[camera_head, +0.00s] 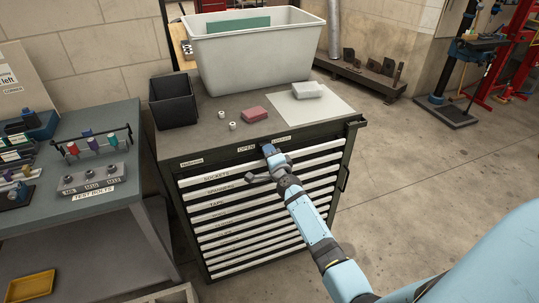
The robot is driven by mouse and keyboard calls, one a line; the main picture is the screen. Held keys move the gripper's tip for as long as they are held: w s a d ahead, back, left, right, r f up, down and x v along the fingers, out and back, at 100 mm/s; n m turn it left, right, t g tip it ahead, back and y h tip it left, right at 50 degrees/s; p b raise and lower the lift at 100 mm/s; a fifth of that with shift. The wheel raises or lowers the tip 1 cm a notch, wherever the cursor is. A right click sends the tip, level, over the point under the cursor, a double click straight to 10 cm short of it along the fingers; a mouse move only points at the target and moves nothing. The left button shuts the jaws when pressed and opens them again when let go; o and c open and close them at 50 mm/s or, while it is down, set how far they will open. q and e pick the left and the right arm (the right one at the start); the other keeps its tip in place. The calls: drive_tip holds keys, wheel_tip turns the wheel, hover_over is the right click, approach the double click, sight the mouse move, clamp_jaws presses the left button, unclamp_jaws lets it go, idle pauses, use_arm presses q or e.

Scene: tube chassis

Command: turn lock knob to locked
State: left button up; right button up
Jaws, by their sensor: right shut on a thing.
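A dark tool cabinet (230,130) with white-fronted drawers stands in the middle. Its top front strip carries an OPEN label (246,148) on the left and a LOCKED label (282,139) on the right. My right gripper (269,151) reaches the strip between these two labels and is shut on the lock knob. The gripper covers the knob, so I cannot tell which way the knob points. The drawers below look closed. My left gripper is not in view.
On the cabinet top are a grey bin (255,55), a black box (173,101), a red block (254,114) and small white pieces (232,126). A workbench (85,205) with test bolts stands at the left.

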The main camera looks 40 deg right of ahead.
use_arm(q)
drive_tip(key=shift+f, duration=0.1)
use_arm(e)
drive_tip(key=shift+m, duration=0.6)
drive_tip(key=o, duration=0.9)
drive_tip(key=shift+o, duration=0.2)
drive_tip(key=shift+s, duration=0.1)
drive_tip(key=shift+s+a+f, duration=0.1)
drive_tip(key=shift+f, duration=0.1)
